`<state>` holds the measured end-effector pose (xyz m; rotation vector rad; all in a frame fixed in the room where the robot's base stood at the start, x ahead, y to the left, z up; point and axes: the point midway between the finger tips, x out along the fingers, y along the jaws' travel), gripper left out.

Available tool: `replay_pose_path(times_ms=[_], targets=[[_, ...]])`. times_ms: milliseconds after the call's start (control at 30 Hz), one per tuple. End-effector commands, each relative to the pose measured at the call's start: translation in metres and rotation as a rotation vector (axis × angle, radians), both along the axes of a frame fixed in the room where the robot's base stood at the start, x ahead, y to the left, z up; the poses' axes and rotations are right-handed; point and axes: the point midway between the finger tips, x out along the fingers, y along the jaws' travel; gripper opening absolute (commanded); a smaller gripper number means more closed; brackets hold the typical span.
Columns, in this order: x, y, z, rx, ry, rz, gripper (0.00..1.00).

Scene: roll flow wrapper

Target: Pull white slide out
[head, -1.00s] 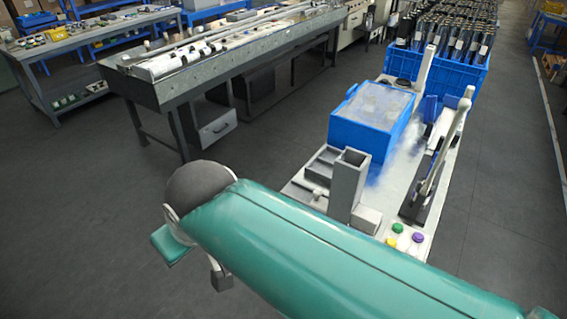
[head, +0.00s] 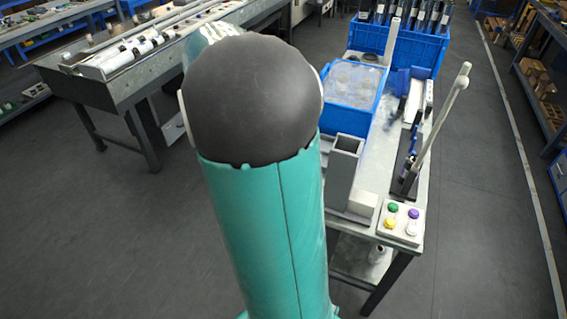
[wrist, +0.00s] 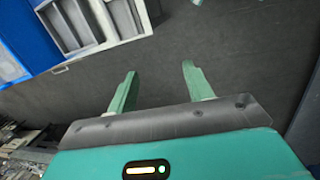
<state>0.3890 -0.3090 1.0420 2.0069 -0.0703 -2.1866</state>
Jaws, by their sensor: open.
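My gripper (wrist: 160,68) shows in the wrist view with its two green fingers apart and nothing between them. It is over dark floor. At the upper left of that view, apart from the fingers, is a white framed piece with grey compartments (wrist: 92,25), beside a blue surface. I cannot tell whether this is the white slide. In the head view, a pale block (head: 413,100) stands beside blue parts on the cart, and I cannot tell whether it is the slide either. My arm fills the middle of the head view and hides the gripper.
The cart (head: 376,185) carries a blue box (head: 350,97), a square grey post (head: 343,172), a white-handled lever (head: 440,120) and a button panel (head: 401,222). A blue crate (head: 420,45) stands behind. A long workbench (head: 95,85) is at left. Floor right of the cart is clear.

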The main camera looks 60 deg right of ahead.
Motion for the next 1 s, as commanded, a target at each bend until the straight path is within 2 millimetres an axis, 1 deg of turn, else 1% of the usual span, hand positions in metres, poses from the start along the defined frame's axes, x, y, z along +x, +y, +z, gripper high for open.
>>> replay_pose_path(times_ms=[33, 67, 100, 200, 300, 400, 500, 667, 733, 1000], targets=[[-0.007, -0.028, -0.016, 0.009, 0.048, -0.006, 0.51], [-0.011, -0.043, -0.024, 0.014, 0.073, -0.004, 0.51], [-0.018, -0.062, -0.034, 0.022, 0.107, -0.001, 0.51], [-0.037, -0.106, -0.062, 0.047, 0.186, 0.009, 0.51], [-0.058, -0.141, -0.087, 0.076, 0.251, 0.021, 0.51], [-0.074, -0.163, -0.103, 0.097, 0.293, 0.028, 0.51], [-0.082, -0.173, -0.112, 0.109, 0.314, 0.035, 0.51], [-0.087, -0.176, -0.124, 0.114, 0.321, 0.037, 0.51], [-0.09, -0.177, -0.132, 0.114, 0.32, 0.036, 0.51], [-0.108, -0.179, -0.181, 0.115, 0.321, 0.038, 0.51]])
